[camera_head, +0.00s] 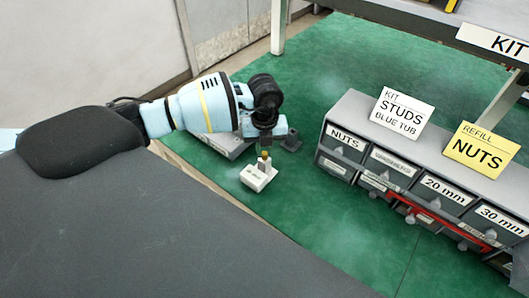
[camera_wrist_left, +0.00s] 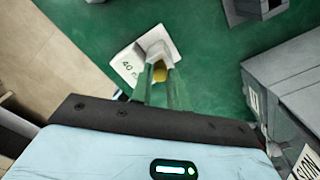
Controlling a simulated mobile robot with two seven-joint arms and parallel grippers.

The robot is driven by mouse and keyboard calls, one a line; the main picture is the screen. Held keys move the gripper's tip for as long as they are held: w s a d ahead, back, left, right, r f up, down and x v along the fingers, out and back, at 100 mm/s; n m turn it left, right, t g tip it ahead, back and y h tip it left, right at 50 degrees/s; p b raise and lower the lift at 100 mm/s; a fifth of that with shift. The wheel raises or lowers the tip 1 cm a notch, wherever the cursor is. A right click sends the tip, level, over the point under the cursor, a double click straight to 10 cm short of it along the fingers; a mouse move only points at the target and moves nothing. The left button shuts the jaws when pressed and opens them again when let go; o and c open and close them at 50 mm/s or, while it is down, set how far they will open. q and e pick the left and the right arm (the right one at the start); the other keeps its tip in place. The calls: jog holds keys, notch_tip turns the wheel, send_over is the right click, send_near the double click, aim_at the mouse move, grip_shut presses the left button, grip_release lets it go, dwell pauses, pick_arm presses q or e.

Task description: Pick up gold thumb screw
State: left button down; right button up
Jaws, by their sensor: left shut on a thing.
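The gold thumb screw (camera_head: 264,155) shows as a small yellow-gold knob at the top of a white block (camera_head: 257,178) on the green surface. My left gripper (camera_head: 265,150) reaches down over it from the left arm and is shut on it. In the left wrist view the gold thumb screw (camera_wrist_left: 160,73) sits between the see-through fingers of the left gripper (camera_wrist_left: 160,82), with the white block (camera_wrist_left: 128,66) just beyond, marked with a partly hidden "40". I cannot tell whether the screw is clear of the block. My right gripper is not in view.
A grey drawer unit (camera_head: 350,108) with labelled drawers and two sign cards stands to the right. Grey metal parts (camera_head: 228,143) lie behind the white block. The green surface (camera_head: 315,225) in front of the block is clear.

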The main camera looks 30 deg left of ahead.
aim_at(265, 153)
pick_arm(q)
notch_tip(265, 153, up, 9)
dwell(0.3)
